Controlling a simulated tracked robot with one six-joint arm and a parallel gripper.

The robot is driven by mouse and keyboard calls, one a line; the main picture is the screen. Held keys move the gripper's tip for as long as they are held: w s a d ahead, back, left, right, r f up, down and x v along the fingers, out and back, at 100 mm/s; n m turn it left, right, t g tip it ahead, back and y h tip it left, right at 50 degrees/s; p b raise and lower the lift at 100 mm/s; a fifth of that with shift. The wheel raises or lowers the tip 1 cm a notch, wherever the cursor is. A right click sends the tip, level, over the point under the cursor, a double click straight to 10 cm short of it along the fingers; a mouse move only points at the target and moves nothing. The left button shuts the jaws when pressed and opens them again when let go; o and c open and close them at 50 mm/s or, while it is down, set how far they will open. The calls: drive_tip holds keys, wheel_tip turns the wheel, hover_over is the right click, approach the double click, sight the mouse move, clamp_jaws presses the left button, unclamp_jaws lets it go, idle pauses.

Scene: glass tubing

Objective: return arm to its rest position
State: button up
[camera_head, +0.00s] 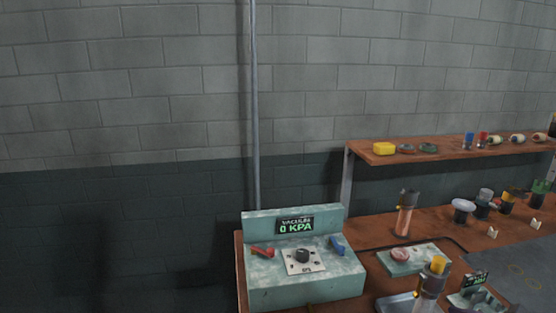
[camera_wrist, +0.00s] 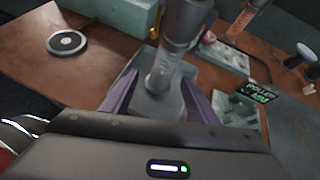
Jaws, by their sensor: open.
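My gripper (camera_wrist: 160,84) shows in the wrist view, with its two purple-grey fingers spread apart. A clear upright tube-like vessel (camera_wrist: 182,35) stands beyond and between the fingers, on a grey metal tray (camera_wrist: 118,95). I cannot tell how far the fingers are from it. Nothing is visibly clamped. My gripper and arm do not show clearly in the head view.
A pale green vacuum unit (camera_head: 305,270) reading 0 KPA stands at the bench's left end. An orange-filled glass tube (camera_head: 405,214) stands behind. A shelf (camera_head: 460,152) holds small items. A round dark disc (camera_wrist: 66,43) lies on the bench. Left of the bench looks clear.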

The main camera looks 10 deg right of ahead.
drive_tip(key=s+a+f+n, duration=0.1)
drive_tip(key=s+a+f+n+g, duration=0.1)
drive_tip(key=n, duration=0.1)
drive_tip(key=shift+s+a+f+g+y, duration=0.15)
drive_tip(key=shift+s+g+y, duration=0.15)
drive_tip(key=shift+y, duration=0.1)
drive_tip(key=a+n, duration=0.1)
drive_tip(key=s+a+n+g, duration=0.1)
drive_tip(key=a+n+g, duration=0.1)
drive_tip(key=shift+s+a+f+n, duration=0.15)
drive_tip(key=shift+s+f+n, duration=0.1)
drive_tip(key=shift+s+n, duration=0.05)
drive_tip(key=s+a+r+n+g+h, duration=0.1)
drive_tip(key=a+r+n, duration=0.5)
drive_tip(key=a+n, duration=0.6)
drive_tip(key=s+a+r+n+g+h, duration=0.1)
drive_tip(key=a+r+n+h, duration=0.1)
drive_tip(key=a+r+n, duration=0.5)
drive_tip(key=a+n, duration=0.6)
drive_tip(key=shift+s+a+r+h, duration=0.3)
drive_tip(key=shift+s+h, duration=0.05)
drive_tip(key=shift+h, duration=0.05)
